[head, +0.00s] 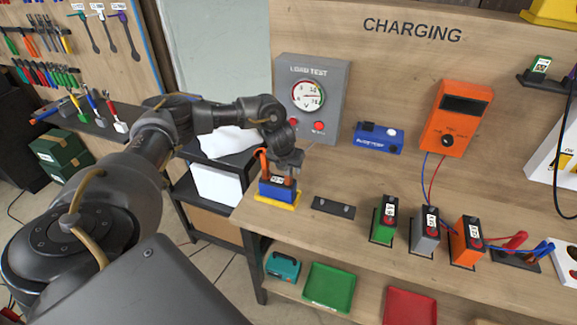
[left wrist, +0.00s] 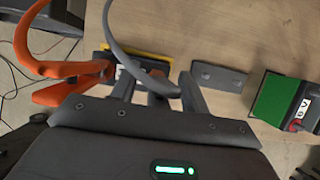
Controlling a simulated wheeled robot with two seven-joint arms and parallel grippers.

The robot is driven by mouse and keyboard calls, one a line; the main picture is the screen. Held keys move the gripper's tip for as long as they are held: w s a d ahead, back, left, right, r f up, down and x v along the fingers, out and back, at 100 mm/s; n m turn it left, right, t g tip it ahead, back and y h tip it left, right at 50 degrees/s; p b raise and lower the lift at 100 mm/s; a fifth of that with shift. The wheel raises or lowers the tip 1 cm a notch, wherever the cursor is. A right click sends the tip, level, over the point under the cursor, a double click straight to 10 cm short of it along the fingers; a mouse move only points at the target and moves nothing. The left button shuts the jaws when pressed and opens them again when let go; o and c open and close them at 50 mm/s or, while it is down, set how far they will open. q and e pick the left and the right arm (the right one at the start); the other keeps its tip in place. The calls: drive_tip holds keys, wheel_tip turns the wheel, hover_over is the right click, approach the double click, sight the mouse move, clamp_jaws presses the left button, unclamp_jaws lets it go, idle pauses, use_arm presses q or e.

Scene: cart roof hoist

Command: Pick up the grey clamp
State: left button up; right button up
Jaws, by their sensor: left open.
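The grey clamp (left wrist: 158,101) shows in the left wrist view with its looping grey cable (left wrist: 137,62). It sits between the fingers of my left gripper (left wrist: 160,90), which are open around it. In the head view my left gripper (head: 288,163) points down over a blue battery (head: 275,188) on a yellow base (head: 277,200). An orange clamp (head: 262,160) stands on the left of that battery; it also shows in the left wrist view (left wrist: 75,80), left of my fingers. In the head view the grey clamp is mostly hidden by my gripper. My right gripper is not in view.
A dark plate (head: 333,207) lies right of the battery. Green (head: 384,222), grey (head: 425,232) and orange (head: 466,242) batteries stand further right. The load test box (head: 312,98) stands behind. The bench's left edge is close to the yellow base.

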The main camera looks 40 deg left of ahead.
use_arm(q)
drive_tip(key=shift+f, duration=0.1)
drive_tip(key=shift+c, duration=0.2)
clamp_jaws()
